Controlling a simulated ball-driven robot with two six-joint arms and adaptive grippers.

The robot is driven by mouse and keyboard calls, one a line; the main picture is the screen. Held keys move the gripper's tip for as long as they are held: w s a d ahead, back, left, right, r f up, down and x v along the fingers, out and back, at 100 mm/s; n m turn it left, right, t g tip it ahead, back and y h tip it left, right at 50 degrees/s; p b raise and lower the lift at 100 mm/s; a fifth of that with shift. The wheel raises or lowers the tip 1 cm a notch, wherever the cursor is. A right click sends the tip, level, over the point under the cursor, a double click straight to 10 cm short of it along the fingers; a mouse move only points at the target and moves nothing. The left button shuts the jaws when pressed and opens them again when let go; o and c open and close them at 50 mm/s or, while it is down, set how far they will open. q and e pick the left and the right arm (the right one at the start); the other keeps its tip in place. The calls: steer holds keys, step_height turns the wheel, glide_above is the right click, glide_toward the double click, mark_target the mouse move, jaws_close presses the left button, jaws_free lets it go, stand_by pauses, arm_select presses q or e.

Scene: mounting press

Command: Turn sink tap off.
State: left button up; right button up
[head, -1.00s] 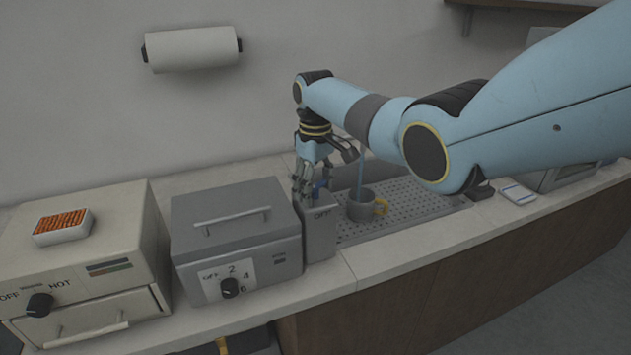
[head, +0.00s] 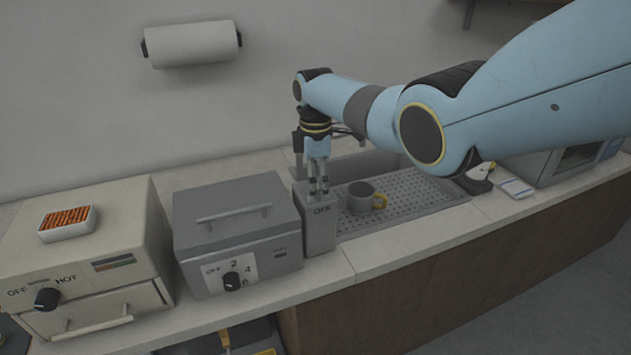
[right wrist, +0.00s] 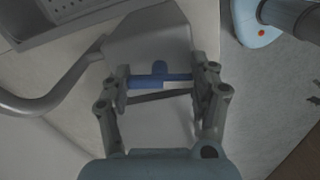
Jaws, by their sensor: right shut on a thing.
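The sink tap is a grey post (head: 319,232) marked OFF at the near left of the sink. Its blue handle (right wrist: 160,79) shows in the right wrist view as a bar with a short stub. My right gripper (head: 318,190) points down onto the top of the post. In the right wrist view its fingers (right wrist: 160,84) are shut on the two ends of the blue handle. In the head view the fingers hide the handle. A curved grey spout (right wrist: 62,88) shows in the wrist view. No water stream shows. My left gripper is not in view.
A grey mug (head: 362,197) with a yellow handle stands on the perforated sink tray (head: 425,192). A grey box with a dial (head: 238,235) stands close left of the post. A beige oven-like box (head: 90,250) is further left.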

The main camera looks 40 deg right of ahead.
steer(key=shift+w+r+n, duration=0.15)
steer(key=shift+n, duration=0.95)
steer(key=o, duration=1)
steer(key=shift+o, duration=0.9)
step_height(320, 180, up, 12)
